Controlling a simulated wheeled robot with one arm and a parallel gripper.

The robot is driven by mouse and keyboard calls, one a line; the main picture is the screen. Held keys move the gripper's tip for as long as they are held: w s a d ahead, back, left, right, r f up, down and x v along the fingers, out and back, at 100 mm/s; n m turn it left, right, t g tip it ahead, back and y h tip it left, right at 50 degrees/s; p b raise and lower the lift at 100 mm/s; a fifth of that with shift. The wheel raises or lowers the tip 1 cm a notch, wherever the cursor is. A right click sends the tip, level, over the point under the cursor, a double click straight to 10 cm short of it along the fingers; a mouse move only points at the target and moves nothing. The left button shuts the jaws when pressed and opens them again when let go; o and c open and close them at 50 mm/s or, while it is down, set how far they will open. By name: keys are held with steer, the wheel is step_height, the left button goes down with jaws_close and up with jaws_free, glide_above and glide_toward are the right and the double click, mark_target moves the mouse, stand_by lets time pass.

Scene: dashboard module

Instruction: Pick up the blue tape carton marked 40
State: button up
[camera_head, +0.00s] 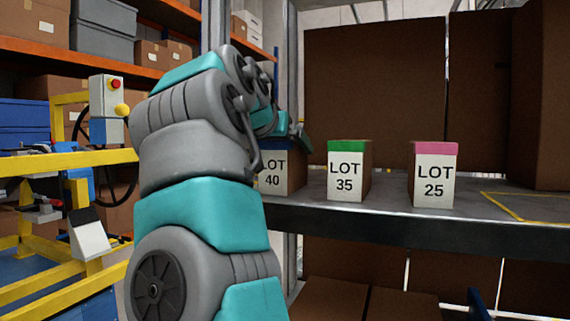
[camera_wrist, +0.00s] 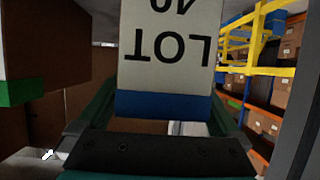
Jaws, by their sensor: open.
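The carton marked LOT 40 with blue tape (camera_head: 281,172) stands upright on the grey shelf, partly hidden behind my arm. In the wrist view the same carton (camera_wrist: 168,70) appears upside down, its white label and blue tape band filling the upper middle. My gripper (camera_head: 293,132) is at the top of this carton in the head view, mostly hidden by my arm. In the wrist view my gripper (camera_wrist: 163,108) is open, with one teal finger to each side of the blue-taped end. I cannot tell whether either finger touches the carton.
A green-taped LOT 35 carton (camera_head: 349,171) and a pink-taped LOT 25 carton (camera_head: 433,175) stand to the right on the shelf (camera_head: 390,208). Large brown boxes (camera_head: 375,95) stand behind. A yellow frame (camera_head: 60,160) is at left.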

steer(key=shift+w, duration=0.1)
jaws_close()
stand_by(0.8)
